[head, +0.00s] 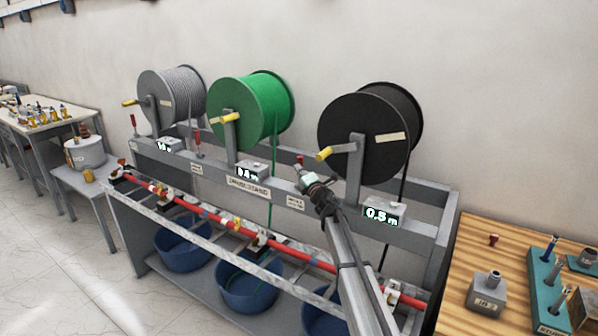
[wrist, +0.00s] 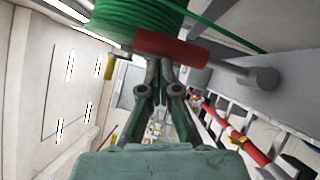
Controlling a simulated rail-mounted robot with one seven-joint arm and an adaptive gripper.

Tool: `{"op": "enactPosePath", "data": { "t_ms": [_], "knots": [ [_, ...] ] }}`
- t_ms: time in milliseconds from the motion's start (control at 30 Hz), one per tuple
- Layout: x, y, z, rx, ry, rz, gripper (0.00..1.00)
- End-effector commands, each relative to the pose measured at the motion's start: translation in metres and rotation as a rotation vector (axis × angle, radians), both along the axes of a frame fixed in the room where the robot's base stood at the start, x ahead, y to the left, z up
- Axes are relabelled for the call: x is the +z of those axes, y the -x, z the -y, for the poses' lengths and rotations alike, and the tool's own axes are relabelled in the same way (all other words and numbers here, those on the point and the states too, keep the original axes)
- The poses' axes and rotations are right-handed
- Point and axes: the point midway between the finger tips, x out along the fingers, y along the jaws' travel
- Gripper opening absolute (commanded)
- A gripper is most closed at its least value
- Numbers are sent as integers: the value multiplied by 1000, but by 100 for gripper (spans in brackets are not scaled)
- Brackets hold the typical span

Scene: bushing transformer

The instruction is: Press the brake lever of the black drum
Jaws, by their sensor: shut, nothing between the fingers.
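The black drum (head: 362,132) hangs on its stand at the right of the rack in the head view, with a yellow-handled crank on its left side. My gripper (head: 305,177) is at the rack's front beam, left of and below this drum. A small red lever tip (head: 300,159) shows just above it. In the wrist view, my shut, empty gripper (wrist: 160,68) reaches up to a red lever handle (wrist: 172,48), whose grey rod runs right to a round pivot. The handle covers the fingertips, so I cannot tell whether they touch.
The green drum (head: 251,107) and grey drum (head: 172,96) stand to the left. A red bar (head: 210,217) with clamps runs along the rack's front above blue tubs (head: 248,288). A wooden table (head: 465,253) with tools is at the right.

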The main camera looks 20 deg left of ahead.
Motion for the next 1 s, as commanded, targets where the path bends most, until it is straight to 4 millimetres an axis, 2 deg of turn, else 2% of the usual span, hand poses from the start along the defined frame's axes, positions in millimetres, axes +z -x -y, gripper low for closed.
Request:
{"op": "enactPosePath", "data": {
  "t_ms": [133, 267, 500, 800, 1000],
  "knots": [
    [3, -4, 2, -7, -2, 0, 0],
    [2, 4, 2, -7, -2, 1, 0],
    [-1, 44, 1, -5, 0, 2, 0],
    [-1, 90, 45, -6, 0, 3, 0],
    [0, 108, 61, -5, 0, 2, 0]
  ]
}}
